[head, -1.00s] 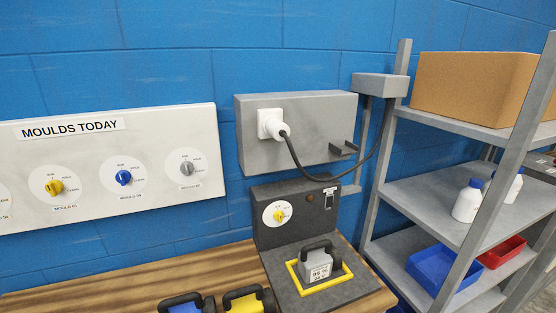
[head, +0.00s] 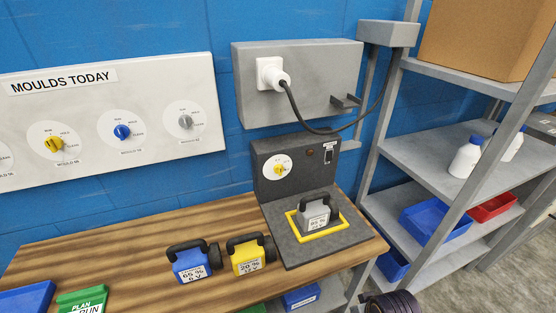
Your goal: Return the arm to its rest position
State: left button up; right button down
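Neither of my grippers shows in the head view, and no hold can be seen. A dark ribbed round shape at the bottom edge, right of the table, is only partly in frame; I cannot tell what it is. A grey battery-like block with a black handle (head: 317,213) sits inside the yellow frame of the dark grey station (head: 338,240). A blue block (head: 192,264) and a yellow block (head: 248,258), both with black handles and labels, stand side by side on the wooden table (head: 130,252).
A white panel of dials (head: 85,110) headed MOULDS TODAY hangs on the blue wall. A white plug (head: 270,75) sits in a grey wall box (head: 330,70), its black cable looping right. Grey shelving (head: 425,145) stands right. Blue (head: 25,300) and green (head: 82,298) items lie front left.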

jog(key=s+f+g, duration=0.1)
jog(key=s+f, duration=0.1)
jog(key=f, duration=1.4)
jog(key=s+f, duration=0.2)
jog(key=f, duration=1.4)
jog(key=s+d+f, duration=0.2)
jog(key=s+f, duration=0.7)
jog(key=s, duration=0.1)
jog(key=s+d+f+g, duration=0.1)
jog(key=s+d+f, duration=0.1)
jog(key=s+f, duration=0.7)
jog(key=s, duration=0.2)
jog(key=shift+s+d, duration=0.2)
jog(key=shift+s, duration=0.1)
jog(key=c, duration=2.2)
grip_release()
